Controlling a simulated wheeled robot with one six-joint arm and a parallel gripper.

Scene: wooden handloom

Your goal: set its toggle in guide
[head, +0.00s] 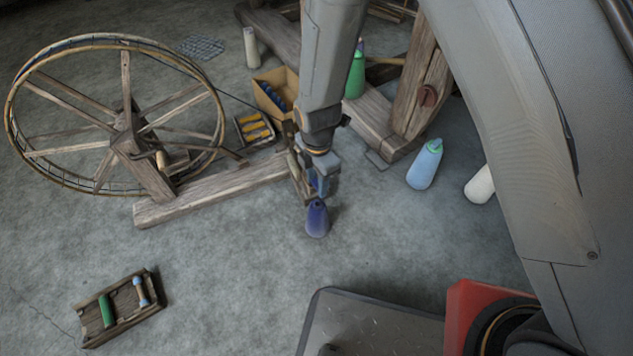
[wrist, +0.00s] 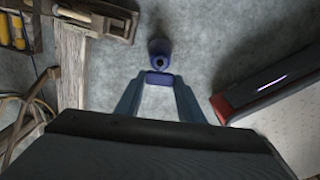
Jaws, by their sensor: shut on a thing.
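My gripper (wrist: 158,88) points down, its two blue-grey fingers shut on a small dark blue bar, the toggle (wrist: 158,78), which spans the fingertips. In the head view my gripper (head: 320,190) is just above a dark purple-blue cone (head: 316,221) standing on the floor. The wrist view shows the same cone (wrist: 160,52) just beyond the toggle, with a dark hole in its top. Whether a thread joins cone and toggle is too small to tell. A wooden fitting (wrist: 108,18) stands to the left of the cone on a beam. I cannot tell whether it is the guide.
A spoked wheel (head: 125,125) stands on a wooden beam (head: 210,190) at left. A bobbin tray (head: 122,308) lies front left. The grey floor between cone and tray is clear.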

